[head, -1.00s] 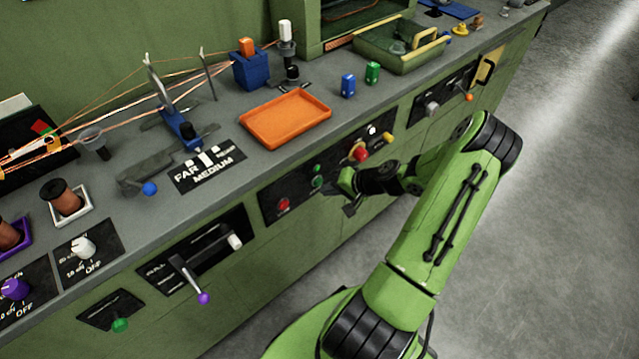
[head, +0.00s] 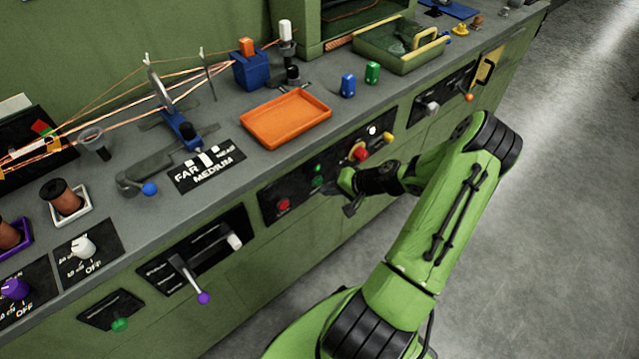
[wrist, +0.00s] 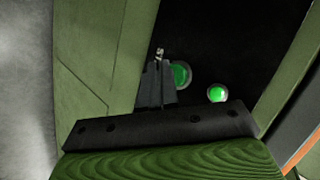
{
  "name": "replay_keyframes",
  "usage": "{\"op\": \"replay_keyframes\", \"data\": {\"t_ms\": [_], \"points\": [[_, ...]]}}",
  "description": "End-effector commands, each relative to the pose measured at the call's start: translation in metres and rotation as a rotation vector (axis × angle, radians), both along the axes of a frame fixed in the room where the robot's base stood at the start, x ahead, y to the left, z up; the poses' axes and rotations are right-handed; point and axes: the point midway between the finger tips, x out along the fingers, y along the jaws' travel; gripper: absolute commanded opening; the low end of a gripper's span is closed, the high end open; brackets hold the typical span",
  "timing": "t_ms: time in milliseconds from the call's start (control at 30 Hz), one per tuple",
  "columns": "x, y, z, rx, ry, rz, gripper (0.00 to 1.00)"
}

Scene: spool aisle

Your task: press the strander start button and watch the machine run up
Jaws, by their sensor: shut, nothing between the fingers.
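The green start button (head: 317,182) sits on the black control panel (head: 300,192) on the bench front, right of a red button (head: 283,204). A small green lamp (head: 318,168) is just above it and looks lit. In the wrist view the ringed green button (wrist: 181,75) is partly behind my fingers, and the bright green lamp (wrist: 217,94) is clear of them. My gripper (head: 332,187) is shut and empty, its tips at the button; I cannot tell whether they touch it. The strander's copper strands (head: 105,118) run along the bench top at left.
A yellow-backed red knob (head: 361,154) is on the same panel, close above my gripper. A purple-tipped lever (head: 203,297) sticks out lower left. An orange tray (head: 285,120) lies on the bench above the panel. The floor (head: 540,230) at right is clear.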

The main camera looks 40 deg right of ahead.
Motion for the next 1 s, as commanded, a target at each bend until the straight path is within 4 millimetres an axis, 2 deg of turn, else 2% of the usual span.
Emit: {"op": "replay_keyframes", "data": {"t_ms": [333, 1000], "points": [[0.009, 0.000, 0.000, -0.001, 0.000, 0.001, 0.00], [0.013, 0.000, 0.000, 0.000, 0.000, 0.000, 0.00]]}}
